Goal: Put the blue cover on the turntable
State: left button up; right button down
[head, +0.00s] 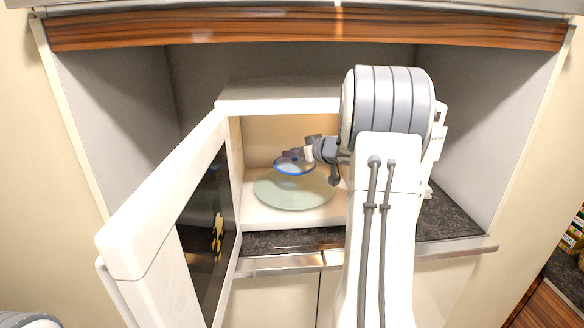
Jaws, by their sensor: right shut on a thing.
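The blue cover (294,169) is a clear lid with a blue rim, inside the open microwave. My right gripper (292,155) is shut on it and holds it over the back part of the turntable. The turntable (290,195) is a pale green glass disc on the microwave floor. Whether the cover touches the disc or hangs just above it I cannot tell. My right arm hides the right side of the microwave. My left gripper is not in view.
The white microwave (285,95) stands in a cabinet niche on a dark stone shelf (290,240). Its door (165,200) is swung wide open to the left. The side walls and ceiling of the microwave leave little room around my right arm.

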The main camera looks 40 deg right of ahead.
aim_at(298, 162)
jog(key=shift+f, duration=1.6)
notch_tip(298, 162, down, 3)
jog(key=shift+s+f, duration=0.1)
jog(key=shift+f, duration=0.1)
jog(key=shift+w+f+p, duration=0.1)
jog(key=shift+w+p, duration=0.1)
jog(key=shift+p, duration=0.25)
jog(key=shift+f, duration=0.15)
jog(key=c, duration=0.6)
grip_release()
jog(key=shift+f, duration=0.15)
jog(key=shift+o, duration=0.2)
